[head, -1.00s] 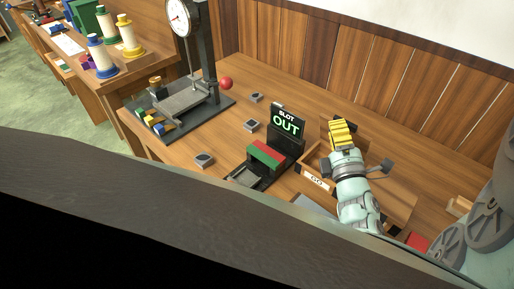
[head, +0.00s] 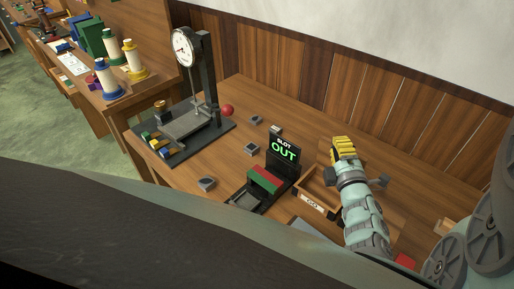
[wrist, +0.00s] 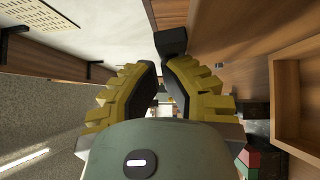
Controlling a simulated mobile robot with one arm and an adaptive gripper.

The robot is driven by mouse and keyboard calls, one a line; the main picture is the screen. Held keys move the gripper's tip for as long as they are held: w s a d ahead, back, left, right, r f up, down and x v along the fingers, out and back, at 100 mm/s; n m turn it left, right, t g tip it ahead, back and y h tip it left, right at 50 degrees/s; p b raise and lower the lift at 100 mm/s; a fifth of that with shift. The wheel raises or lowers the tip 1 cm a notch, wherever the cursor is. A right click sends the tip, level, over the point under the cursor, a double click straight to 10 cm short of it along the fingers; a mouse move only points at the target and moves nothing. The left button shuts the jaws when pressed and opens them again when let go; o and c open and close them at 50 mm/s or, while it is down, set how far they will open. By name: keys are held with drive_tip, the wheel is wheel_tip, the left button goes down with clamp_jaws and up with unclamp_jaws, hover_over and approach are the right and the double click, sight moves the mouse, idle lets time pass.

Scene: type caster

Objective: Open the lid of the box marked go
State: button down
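The wooden box marked GO (head: 313,204) stands on the table to the right of the OUT sign, with its inside showing in the head view. It appears as an open wooden tray at the right edge of the wrist view (wrist: 287,125). A wooden panel, seemingly its lid, stands raised behind the box, partly hidden by my arm. My gripper (head: 343,148) is at the box's back right, by the panel; contact cannot be told. In the wrist view its yellow fingers (wrist: 157,75) are close together with a narrow gap and nothing clearly held.
The slot stand with the OUT sign (head: 284,150) and a red-green block (head: 264,180) is left of the box. A dial scale (head: 185,47) stands further left. Small grey blocks (head: 206,184) lie between. A wood-panelled wall (head: 345,88) borders the table behind.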

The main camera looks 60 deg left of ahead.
drive_tip(key=w+p, duration=0.1)
drive_tip(key=w+r+m+h+p, duration=0.1)
drive_tip(key=p, duration=0.1)
drive_tip(key=shift+w+a+r+g, duration=0.1)
drive_tip(key=shift+a+r+g, duration=0.05)
drive_tip(key=shift+a+g, duration=0.2)
drive_tip(key=shift+w+a+f+m+h+p, duration=0.15)
drive_tip(key=shift+w+m+h+p, duration=0.15)
drive_tip(key=shift+w+p, duration=0.25)
drive_tip(key=shift+w+a+f+m+h+p, duration=0.1)
drive_tip(key=shift+w+f+m+h+p, duration=0.2)
drive_tip(key=shift+p, duration=0.35)
drive_tip(key=shift+r, duration=0.15)
drive_tip(key=shift+d, duration=0.1)
